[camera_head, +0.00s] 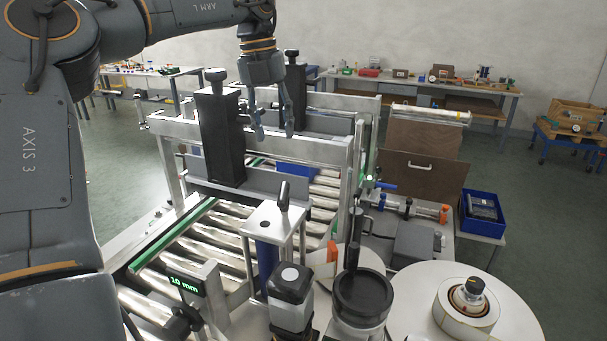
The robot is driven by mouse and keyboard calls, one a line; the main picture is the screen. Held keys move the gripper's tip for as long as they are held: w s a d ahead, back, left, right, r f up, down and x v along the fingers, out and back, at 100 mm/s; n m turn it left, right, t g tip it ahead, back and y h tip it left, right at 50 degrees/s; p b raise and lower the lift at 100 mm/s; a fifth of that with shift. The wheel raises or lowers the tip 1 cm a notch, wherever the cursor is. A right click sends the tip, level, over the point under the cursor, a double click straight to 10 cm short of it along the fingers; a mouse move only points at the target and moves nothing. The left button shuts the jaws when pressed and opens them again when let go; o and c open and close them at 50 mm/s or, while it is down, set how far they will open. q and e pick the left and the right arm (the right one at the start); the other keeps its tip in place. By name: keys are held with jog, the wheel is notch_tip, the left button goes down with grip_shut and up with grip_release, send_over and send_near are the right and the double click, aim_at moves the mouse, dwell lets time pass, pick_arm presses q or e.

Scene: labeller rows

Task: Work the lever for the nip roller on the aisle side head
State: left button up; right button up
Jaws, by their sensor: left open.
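My left gripper (274,132) hangs down from the arm at upper left, open and empty, its fingers above the far part of the roller conveyor, right of a black column. The near labeller head has a black-topped roller (361,294) with an upright black-handled lever (354,254) beside it. Another black handle (283,196) stands tilted on a metal bracket. A blue-handled lever (382,184) sits on the farther unit at the right. Which head is on the aisle side, and which handle belongs to the nip roller, I cannot tell. My gripper is apart from all of these.
The black column (218,130) and metal crossbars stand close to my left gripper. A label roll (466,306) lies on a white disc at lower right. A display (184,284) reads 10 mm. A blue crate (482,214) stands at right; open floor lies beyond.

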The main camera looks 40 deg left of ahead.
aim_at(283, 190)
pick_arm(q)
jog(key=f+p, duration=0.1)
jog(key=f, duration=0.3)
jog(key=f+p, duration=0.1)
jog(key=f, duration=0.3)
jog(key=d+f+p, duration=0.1)
jog(key=f, duration=0.3)
jog(key=shift+w+d+f, duration=0.1)
jog(key=shift+w, duration=0.15)
jog(key=shift+f+p, duration=0.35)
jog(key=shift+f, duration=0.2)
grip_shut()
pick_arm(e)
jog(key=shift+g, duration=0.3)
jog(key=s+r, duration=0.3)
jog(key=shift+s+r, duration=0.25)
jog(key=shift+s, duration=0.05)
